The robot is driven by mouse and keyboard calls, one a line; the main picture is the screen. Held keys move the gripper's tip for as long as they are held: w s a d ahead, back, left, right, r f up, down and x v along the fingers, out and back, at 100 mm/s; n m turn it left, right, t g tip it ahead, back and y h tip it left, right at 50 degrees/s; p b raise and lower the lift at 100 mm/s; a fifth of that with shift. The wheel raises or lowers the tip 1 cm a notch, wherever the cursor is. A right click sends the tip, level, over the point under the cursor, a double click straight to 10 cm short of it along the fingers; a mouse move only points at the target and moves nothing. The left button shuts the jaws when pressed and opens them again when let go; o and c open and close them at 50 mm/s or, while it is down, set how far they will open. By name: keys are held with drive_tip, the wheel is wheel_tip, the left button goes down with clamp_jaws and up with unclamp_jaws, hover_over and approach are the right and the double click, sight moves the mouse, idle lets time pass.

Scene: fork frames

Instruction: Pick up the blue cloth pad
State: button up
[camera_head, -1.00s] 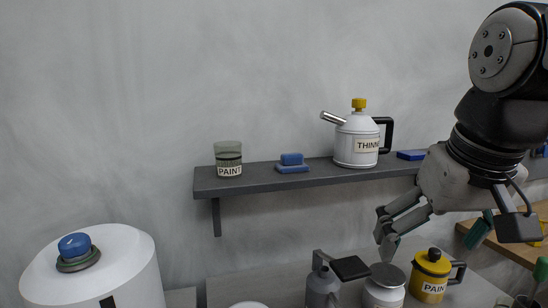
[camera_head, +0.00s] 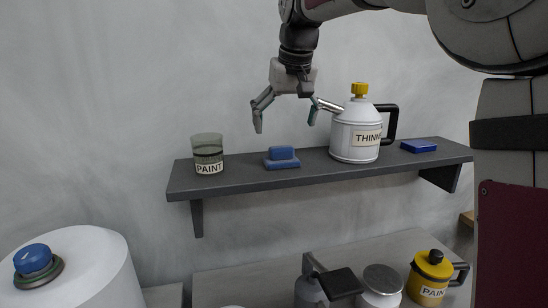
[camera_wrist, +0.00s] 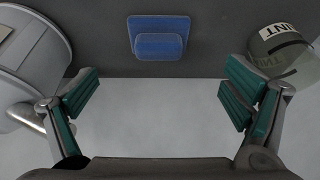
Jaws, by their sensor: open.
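A blue pad (camera_head: 282,158) with a flat base and a smaller raised block lies on the grey wall shelf (camera_head: 232,181), between a paint jar and a thinner can. It also shows at the top middle of the wrist view (camera_wrist: 159,38). A second, flat blue piece (camera_head: 418,146) lies farther right on the shelf; I cannot tell by texture which one is cloth. My gripper (camera_head: 285,118) is open and empty above the stepped pad, fingers pointing down and apart from it. In the wrist view my gripper (camera_wrist: 160,90) has its fingers spread wide, with the pad beyond the gap between them.
The paint jar (camera_head: 208,154) stands left of the stepped pad. The white thinner can (camera_head: 356,130) stands close on its right, its spout near my right finger. Below, a table holds a yellow paint pot (camera_head: 430,277) and grey containers. A white cylinder (camera_head: 85,270) stands front left.

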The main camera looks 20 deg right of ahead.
sight(282, 147)
drive_tip(key=p+x, duration=0.1)
drive_tip(key=x, duration=0.8)
drive_tip(key=shift+d, duration=0.1)
drive_tip(key=c, duration=1.1)
